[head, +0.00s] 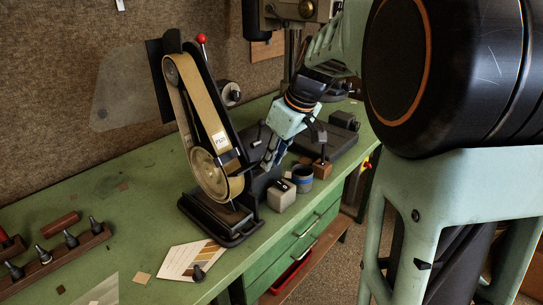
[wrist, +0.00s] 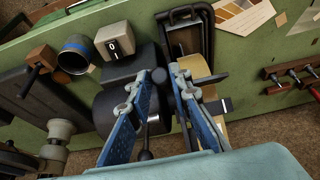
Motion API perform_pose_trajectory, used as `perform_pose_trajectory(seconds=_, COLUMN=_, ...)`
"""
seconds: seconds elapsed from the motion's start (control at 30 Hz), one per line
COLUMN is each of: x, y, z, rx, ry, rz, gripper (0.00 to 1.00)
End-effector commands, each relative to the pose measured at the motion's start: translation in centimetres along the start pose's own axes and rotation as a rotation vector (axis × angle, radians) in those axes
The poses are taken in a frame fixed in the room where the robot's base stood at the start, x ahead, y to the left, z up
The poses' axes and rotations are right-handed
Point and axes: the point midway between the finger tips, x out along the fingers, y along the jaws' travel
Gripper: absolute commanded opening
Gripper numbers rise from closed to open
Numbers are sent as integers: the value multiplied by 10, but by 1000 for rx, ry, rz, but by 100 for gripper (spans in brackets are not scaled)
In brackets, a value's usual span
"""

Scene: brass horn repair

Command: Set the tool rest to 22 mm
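The belt grinder (head: 203,130) stands on the green bench with a tan belt marked with a small label. A dark plate against the belt, which looks like the tool rest (head: 229,157), also shows in the wrist view (wrist: 217,107). My gripper (head: 268,160) is to the right of the grinder, pointing down. In the wrist view its two blue fingers (wrist: 165,76) are apart, with a dark round knob (wrist: 159,75) between their tips. I cannot tell whether they touch it.
A blue-grey cup (head: 302,178) and a wooden block with a dark handle (head: 321,167) stand to the right of the grey box. A paper card (head: 193,261) lies in front. A wooden rack (head: 52,262) of tools is at left. The bench between is mostly clear.

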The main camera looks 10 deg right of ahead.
Motion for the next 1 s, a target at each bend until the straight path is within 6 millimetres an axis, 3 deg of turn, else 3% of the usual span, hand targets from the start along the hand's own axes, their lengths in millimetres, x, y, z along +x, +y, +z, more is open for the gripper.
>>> perform_pose_trajectory(seconds=0.13, x=0, y=0, z=0, rx=0, ry=0, rz=0, gripper=0)
perform_pose_trajectory(seconds=0.87, x=-15, y=1, z=10, rx=0, ry=-1, rz=1, gripper=0)
perform_pose_trajectory(seconds=0.9, x=-15, y=1, z=10, rx=0, ry=-1, rz=1, gripper=19)
perform_pose_trajectory(seconds=1.0, x=-15, y=1, z=10, rx=1, ry=-1, rz=1, gripper=30)
